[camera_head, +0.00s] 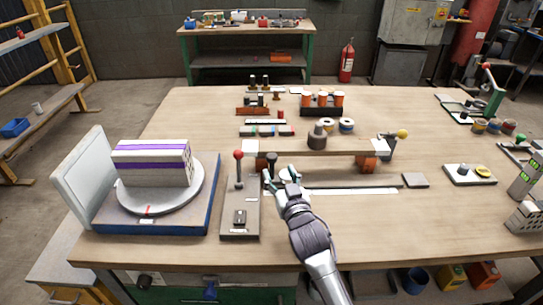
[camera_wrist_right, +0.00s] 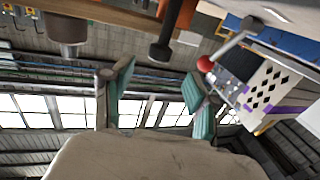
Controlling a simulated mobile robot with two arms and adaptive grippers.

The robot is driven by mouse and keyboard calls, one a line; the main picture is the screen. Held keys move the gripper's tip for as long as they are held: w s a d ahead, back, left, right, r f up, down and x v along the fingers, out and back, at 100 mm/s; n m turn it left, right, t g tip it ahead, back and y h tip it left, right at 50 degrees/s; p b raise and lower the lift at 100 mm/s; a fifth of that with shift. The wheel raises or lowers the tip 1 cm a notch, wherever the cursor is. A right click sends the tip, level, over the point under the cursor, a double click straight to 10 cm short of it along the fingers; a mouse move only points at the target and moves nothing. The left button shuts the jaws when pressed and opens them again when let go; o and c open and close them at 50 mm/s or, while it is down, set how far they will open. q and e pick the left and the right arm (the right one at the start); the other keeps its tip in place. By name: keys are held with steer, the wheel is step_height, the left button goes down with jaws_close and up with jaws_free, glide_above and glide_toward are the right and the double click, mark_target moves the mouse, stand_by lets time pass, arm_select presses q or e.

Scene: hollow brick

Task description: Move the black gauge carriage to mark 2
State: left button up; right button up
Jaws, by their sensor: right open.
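A black knob on a post (camera_head: 271,159), apparently the gauge carriage, stands at the left end of a long grey rail (camera_head: 350,182). Its base is largely hidden by my gripper. A pale scale strip (camera_head: 350,191) lies along the rail's near side; its marks are too small to read. My right gripper (camera_head: 281,175) is open at the rail's left end, with its fingers just in front of the knob. The wrist view shows the black knob (camera_wrist_right: 160,52) just beyond the gap between the open fingertips (camera_wrist_right: 160,80). My left gripper is not in view.
A red-knobbed lever (camera_head: 239,155) on a grey plate stands close left of my gripper. A hollow brick (camera_head: 152,163) sits on a turntable farther left. A raised beam (camera_head: 330,147) with a dark cylinder (camera_head: 317,138) lies behind the rail.

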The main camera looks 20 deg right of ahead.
mark_target(273, 161)
steer(key=w, duration=0.7)
steer(key=shift+w+d, duration=0.1)
steer(key=shift+w, duration=0.3)
steer(key=shift+c, duration=0.3)
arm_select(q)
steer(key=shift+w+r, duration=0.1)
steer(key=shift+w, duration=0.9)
arm_select(e)
jaws_close()
